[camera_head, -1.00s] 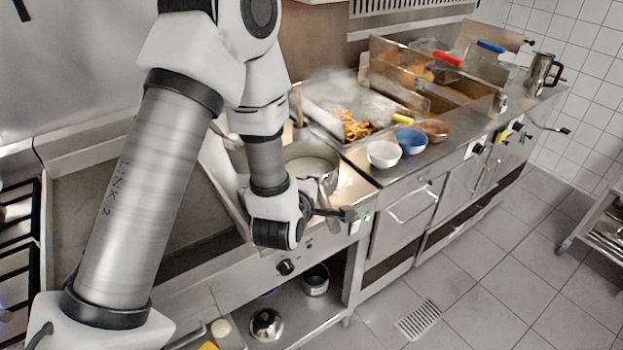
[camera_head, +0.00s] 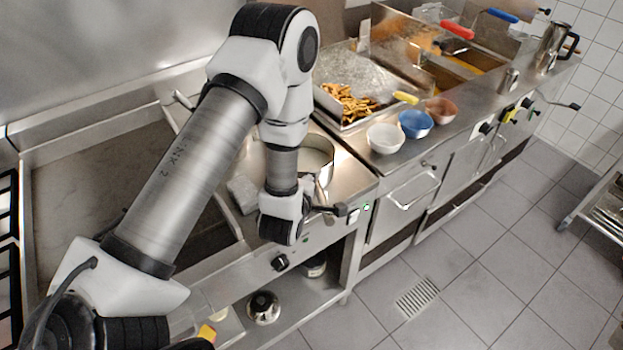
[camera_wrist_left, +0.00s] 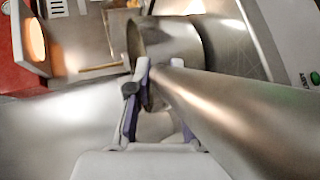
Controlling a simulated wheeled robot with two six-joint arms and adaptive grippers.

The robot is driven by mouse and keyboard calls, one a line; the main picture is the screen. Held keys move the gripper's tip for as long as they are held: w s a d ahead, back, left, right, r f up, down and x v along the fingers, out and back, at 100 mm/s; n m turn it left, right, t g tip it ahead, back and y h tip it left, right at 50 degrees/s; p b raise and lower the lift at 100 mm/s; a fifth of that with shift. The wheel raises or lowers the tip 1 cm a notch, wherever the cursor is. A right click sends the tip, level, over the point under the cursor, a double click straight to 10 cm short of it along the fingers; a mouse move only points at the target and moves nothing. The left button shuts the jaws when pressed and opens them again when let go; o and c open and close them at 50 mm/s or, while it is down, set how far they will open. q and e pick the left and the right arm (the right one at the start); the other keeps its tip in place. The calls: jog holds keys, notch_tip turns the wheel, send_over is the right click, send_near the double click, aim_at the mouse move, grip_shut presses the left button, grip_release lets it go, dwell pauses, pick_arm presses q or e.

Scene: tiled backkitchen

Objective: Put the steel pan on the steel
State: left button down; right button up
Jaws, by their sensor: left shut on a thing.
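My right gripper is out of view.
White (camera_head: 385,139), blue (camera_head: 416,124) and brown (camera_head: 440,110) bowls stand right of the pan, before a tray of fries (camera_head: 350,103). A sunken griddle (camera_head: 120,190) lies left. Pots stand on the shelf below (camera_head: 290,310). The floor in front is clear.

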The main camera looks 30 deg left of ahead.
pick_arm(q)
jog(key=shift+w+f, duration=0.1)
jog(key=shift+f, duration=0.2)
jog(key=shift+s+d, duration=0.1)
jog(key=shift+s, duration=0.1)
jog(key=shift+f, duration=0.1)
jog(key=c, duration=1.1)
grip_release()
jog(key=shift+o, duration=0.2)
